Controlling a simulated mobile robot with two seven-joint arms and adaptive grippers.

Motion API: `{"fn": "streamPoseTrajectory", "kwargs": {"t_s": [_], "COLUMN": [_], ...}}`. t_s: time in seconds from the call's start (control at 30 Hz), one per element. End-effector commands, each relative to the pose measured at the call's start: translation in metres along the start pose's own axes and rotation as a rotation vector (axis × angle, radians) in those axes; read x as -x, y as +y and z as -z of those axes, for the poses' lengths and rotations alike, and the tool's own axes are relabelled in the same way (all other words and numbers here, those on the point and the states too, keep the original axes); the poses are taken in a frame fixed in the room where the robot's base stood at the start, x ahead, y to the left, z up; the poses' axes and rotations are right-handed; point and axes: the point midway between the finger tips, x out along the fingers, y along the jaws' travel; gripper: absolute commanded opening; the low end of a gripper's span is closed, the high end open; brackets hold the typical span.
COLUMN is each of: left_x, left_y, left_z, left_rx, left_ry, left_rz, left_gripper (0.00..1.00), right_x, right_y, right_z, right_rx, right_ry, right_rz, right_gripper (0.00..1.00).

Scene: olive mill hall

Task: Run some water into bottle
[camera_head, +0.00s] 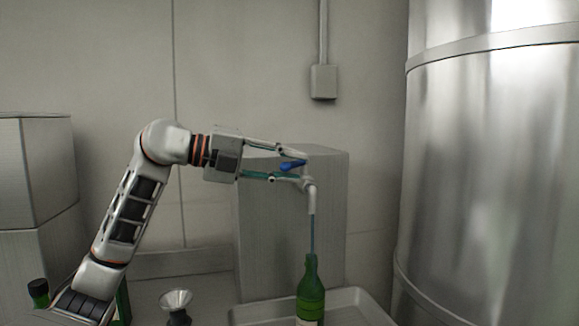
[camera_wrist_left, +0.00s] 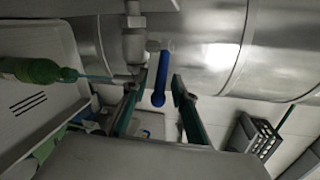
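A thin stream of water (camera_head: 312,236) runs from the spout down to the bottle's mouth. The bottle also shows in the left wrist view (camera_wrist_left: 35,70), with the stream between it and the spout. My left gripper (camera_head: 300,168) is at the tap, with one finger on each side of the blue tap handle (camera_head: 291,165). In the left wrist view, the handle (camera_wrist_left: 158,75) lies between the parted fingers, with a gap on both sides. The water level is not visible. My right gripper is out of view.
The bottle stands at a shallow metal tray (camera_head: 355,297). A funnel (camera_head: 176,300) stands left of it, and another dark green bottle (camera_head: 38,291) is at the far left. A large steel tank (camera_head: 490,170) fills the right. A grey crate (camera_wrist_left: 254,136) shows in the wrist view.

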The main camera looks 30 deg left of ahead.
Motion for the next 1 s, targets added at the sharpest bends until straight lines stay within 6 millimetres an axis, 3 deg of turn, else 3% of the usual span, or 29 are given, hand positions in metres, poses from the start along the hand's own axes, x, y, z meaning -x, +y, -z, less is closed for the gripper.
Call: {"fn": "streamPoseTrajectory", "kwargs": {"t_s": [0.17, 0.63, 0.8, 1.0], "left_x": [0.017, 0.103, 0.117, 0.120], "left_y": [0.000, 0.001, 0.001, 0.000], "left_z": [-0.001, -0.001, 0.000, 0.000], "left_rx": [-0.001, 0.002, 0.000, 0.000], "left_ry": [-0.004, -0.003, -0.001, 0.000], "left_rz": [-0.002, -0.004, -0.002, 0.000], "left_gripper": [0.27, 0.27, 0.27, 0.27], "right_x": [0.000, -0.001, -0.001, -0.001], "right_y": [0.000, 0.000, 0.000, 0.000], "right_z": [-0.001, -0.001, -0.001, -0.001], "right_rx": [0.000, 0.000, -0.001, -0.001], "right_ry": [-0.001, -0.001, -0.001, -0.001], "right_rz": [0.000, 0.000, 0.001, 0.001], "right_gripper": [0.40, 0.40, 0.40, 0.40]}}
